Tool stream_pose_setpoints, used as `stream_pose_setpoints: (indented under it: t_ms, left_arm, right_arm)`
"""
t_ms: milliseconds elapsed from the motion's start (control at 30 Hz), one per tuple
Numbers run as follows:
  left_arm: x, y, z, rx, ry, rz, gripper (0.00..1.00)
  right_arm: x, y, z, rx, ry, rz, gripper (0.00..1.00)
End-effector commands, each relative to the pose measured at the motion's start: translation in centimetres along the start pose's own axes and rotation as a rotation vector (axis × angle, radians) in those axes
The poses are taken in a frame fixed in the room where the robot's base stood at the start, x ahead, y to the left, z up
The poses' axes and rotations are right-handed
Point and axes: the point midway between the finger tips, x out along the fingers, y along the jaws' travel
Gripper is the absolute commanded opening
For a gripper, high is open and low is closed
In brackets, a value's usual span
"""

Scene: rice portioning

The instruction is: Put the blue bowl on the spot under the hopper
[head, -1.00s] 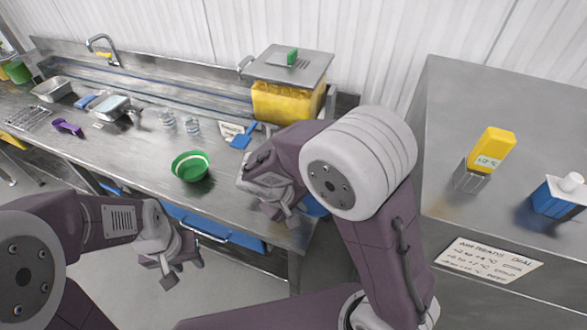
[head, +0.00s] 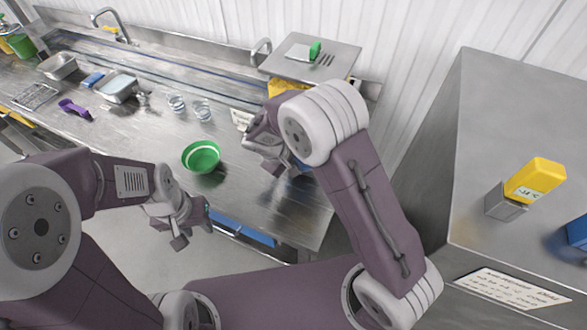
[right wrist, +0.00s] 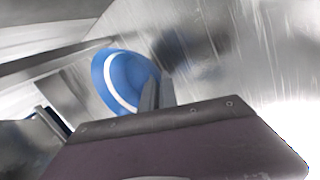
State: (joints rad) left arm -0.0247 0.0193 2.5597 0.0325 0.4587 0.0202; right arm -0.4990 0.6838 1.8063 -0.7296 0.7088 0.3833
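The blue bowl (right wrist: 112,80), with a white band, shows in the right wrist view against my right gripper's fingers (right wrist: 157,93). The fingers are close together at its rim. In the head view my right gripper (head: 272,160) is over the counter's right part, and only a bit of blue shows behind it. The hopper (head: 290,88), yellow under a steel lid with a green block, stands at the back of the counter. My arm hides its lower part and the spot under it. My left gripper (head: 192,236) is open and empty in front of the counter.
A green bowl (head: 201,157) sits on the counter left of my right gripper.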

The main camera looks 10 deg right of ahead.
Motion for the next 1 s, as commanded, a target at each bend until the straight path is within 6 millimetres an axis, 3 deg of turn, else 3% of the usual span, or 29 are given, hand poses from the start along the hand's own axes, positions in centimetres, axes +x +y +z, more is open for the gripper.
stream_pose_setpoints:
  t_ms: [200,433,833,933,1000]
  left_arm:
    - [-0.2,0.0,0.0,0.000,0.000,0.000,0.36]
    - [-0.6,0.0,-0.1,0.000,0.000,0.000,0.36]
    - [0.1,0.0,0.0,0.000,0.000,0.000,0.36]
    - [-0.1,0.0,0.0,0.000,0.000,0.000,0.36]
    - [-0.1,0.0,0.0,0.000,0.000,0.000,0.36]
  right_arm:
    - [1.0,0.2,-0.4,-0.001,-0.002,0.000,0.00]
    - [4.1,-1.4,-0.5,-0.003,-0.002,0.000,0.00]
    - [4.7,-1.7,-0.5,0.000,0.000,0.000,0.00]
    - [4.6,-1.6,-0.5,0.000,0.000,0.000,0.25]
    - [4.6,-1.6,-0.5,0.000,0.000,0.000,0.25]
